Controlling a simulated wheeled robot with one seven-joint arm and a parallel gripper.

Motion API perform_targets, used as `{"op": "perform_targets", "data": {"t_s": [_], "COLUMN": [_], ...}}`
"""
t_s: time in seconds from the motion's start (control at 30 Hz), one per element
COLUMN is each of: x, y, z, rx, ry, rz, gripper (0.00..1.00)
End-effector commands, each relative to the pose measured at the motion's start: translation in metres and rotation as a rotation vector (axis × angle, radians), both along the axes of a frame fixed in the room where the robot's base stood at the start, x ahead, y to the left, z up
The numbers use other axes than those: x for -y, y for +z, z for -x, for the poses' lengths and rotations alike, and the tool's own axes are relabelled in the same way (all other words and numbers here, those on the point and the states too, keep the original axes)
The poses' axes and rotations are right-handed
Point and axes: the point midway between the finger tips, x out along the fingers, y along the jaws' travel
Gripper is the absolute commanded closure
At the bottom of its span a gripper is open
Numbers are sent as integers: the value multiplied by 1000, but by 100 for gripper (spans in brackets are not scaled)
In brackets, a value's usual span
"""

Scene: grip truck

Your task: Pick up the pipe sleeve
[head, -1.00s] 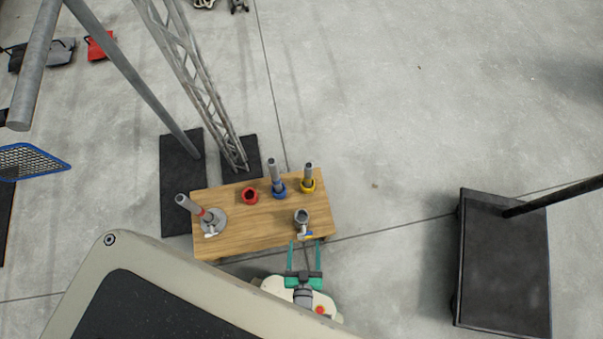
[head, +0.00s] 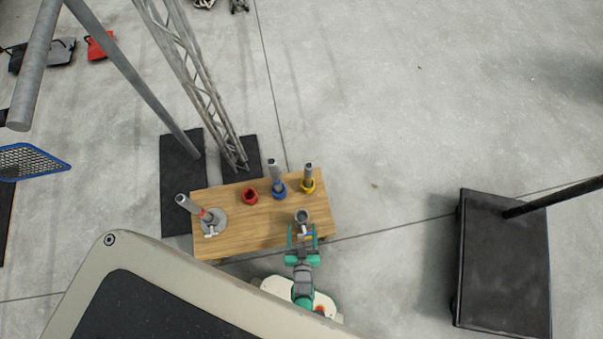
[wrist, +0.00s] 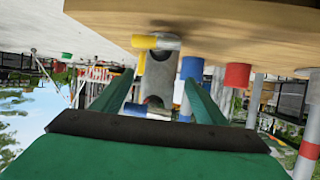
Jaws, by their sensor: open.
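I cannot tell whether a finger touches the sleeve.
A red ring (head: 250,196), a blue-based pipe (head: 275,175) and a yellow-based pipe (head: 308,177) stand behind on the table. A black cart (head: 503,265) stands right, with clear floor between.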

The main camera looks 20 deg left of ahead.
Motion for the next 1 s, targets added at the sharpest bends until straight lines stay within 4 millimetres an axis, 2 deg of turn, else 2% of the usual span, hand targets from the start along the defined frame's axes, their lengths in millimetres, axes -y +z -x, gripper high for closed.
{"op": "perform_targets", "data": {"t_s": [0.2,0.53,0.57,0.8,1.0], "x": [-9,-11,-11,-11,-12], "y": [-11,-13,-13,-13,-12], "z": [-22,-26,-26,-26,-27], "rx": [0,0,0,-1,3], "ry": [0,0,0,0,0], "rz": [0,0,0,0,-1], "gripper": [34,34,38,96,97]}}
